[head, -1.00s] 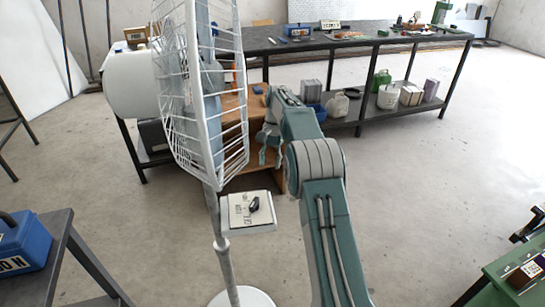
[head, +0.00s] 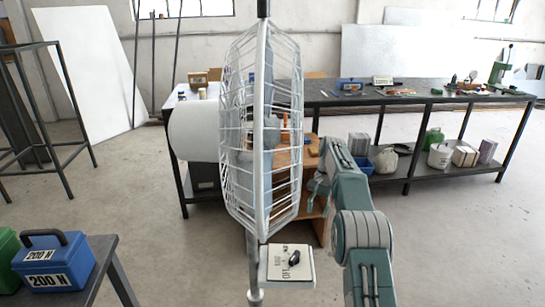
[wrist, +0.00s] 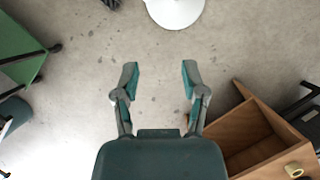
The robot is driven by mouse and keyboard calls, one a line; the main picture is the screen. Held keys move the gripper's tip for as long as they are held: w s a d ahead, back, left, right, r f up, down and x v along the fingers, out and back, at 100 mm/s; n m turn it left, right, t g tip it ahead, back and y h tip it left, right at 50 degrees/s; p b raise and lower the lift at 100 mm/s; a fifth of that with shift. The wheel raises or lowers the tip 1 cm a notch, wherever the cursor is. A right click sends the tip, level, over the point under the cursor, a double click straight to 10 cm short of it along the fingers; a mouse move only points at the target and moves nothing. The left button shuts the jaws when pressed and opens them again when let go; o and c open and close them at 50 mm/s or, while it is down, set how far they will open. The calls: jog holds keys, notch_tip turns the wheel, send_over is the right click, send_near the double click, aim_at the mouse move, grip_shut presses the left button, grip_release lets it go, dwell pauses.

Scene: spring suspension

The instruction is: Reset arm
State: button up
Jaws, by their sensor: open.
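My gripper (wrist: 160,80) is open and empty in the wrist view, with its two fingers apart above the bare concrete floor. In the head view my arm (head: 355,195) reaches forward just right of a standing fan, and the gripper end (head: 316,188) is partly hidden beside a wooden cabinet. The white fan (head: 262,130) has a wire cage and a control box (head: 288,264) with a black knob on its pole. The fan's round white base (wrist: 174,10) shows at the top of the wrist view.
The wooden cabinet (wrist: 250,135) stands open close to the gripper's right in the wrist view. A long dark workbench (head: 440,95) with tools and containers stands behind. A blue 200 N weight (head: 55,262) sits on a stand at lower left. Open floor (head: 450,240) lies to the right.

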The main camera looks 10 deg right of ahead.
jog(key=s+a+r+n+t+h, duration=0.1)
jog(key=s+a+r+n+t, duration=0.15)
jog(key=s+r, duration=0.6)
jog(key=s+a+r+n+t+h, duration=0.15)
jog(key=s+a+r, duration=0.25)
jog(key=s+r, duration=0.5)
jog(key=s+a+f+n+t, duration=0.1)
jog(key=s+f+n+t, duration=0.1)
jog(key=s, duration=0.9)
jog(key=s+a+f+n+t, duration=0.2)
jog(key=s+t, duration=0.1)
jog(key=s, duration=0.8)
jog(key=shift+f, duration=0.2)
jog(key=shift+s, duration=0.1)
